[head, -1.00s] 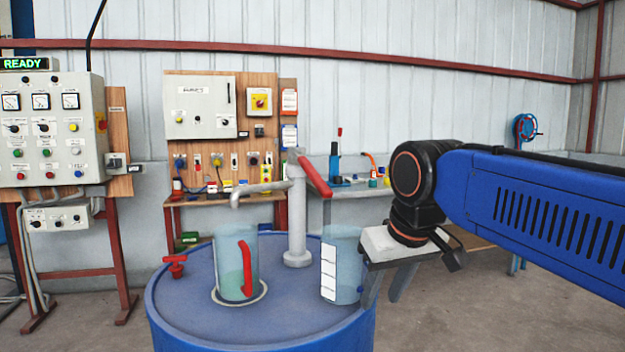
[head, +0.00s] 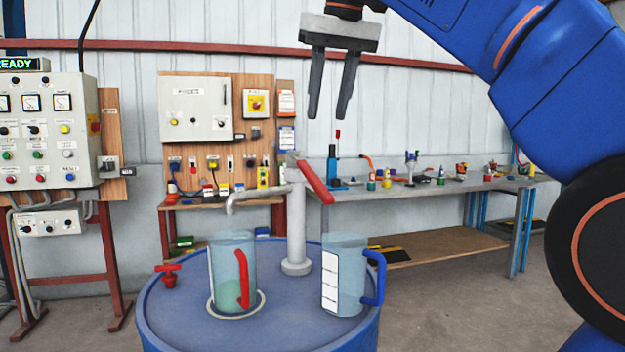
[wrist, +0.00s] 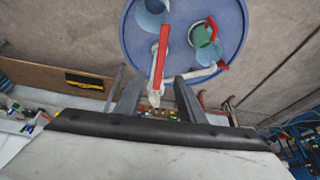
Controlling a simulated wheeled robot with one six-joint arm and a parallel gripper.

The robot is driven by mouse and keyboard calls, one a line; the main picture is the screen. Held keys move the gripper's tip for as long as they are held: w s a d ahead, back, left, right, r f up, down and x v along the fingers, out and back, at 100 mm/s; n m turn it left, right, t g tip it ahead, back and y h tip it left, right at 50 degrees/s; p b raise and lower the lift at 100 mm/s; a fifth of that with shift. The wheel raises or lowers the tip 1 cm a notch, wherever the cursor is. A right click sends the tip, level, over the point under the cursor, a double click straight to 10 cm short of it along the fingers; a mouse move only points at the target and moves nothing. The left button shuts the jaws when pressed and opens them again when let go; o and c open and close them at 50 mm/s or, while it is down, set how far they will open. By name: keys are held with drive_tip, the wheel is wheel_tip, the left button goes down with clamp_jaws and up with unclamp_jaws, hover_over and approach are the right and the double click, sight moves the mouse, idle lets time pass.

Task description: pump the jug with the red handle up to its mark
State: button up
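The clear jug with the red handle (head: 222,272) stands upright on the pale ring on the blue drum (head: 190,325), under the spout (head: 240,197) of the grey pump. Its contents look greenish in the wrist view (wrist: 203,36); I cannot read its level or mark. The pump's red lever (head: 317,183) slopes down to the right from the top of the column (head: 296,230). It also shows in the wrist view (wrist: 160,62). My gripper (head: 326,115) is raised above the lever in the picture, pointing down, fingers apart, empty and touching nothing.
A second jug with a blue handle (head: 350,290) and a white scale strip stands right of the pump column. A red valve (head: 169,276) sits at the drum's left. A grey bench (head: 455,185) with small items is behind right. A control cabinet (head: 45,130) stands left.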

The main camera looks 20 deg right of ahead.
sight(314, 176)
drive_tip(key=x, duration=1.6)
drive_tip(key=shift+w+a+f, duration=0.1)
drive_tip(key=shift+w+f, duration=0.15)
drive_tip(key=shift+f, duration=0.1)
clamp_jaws()
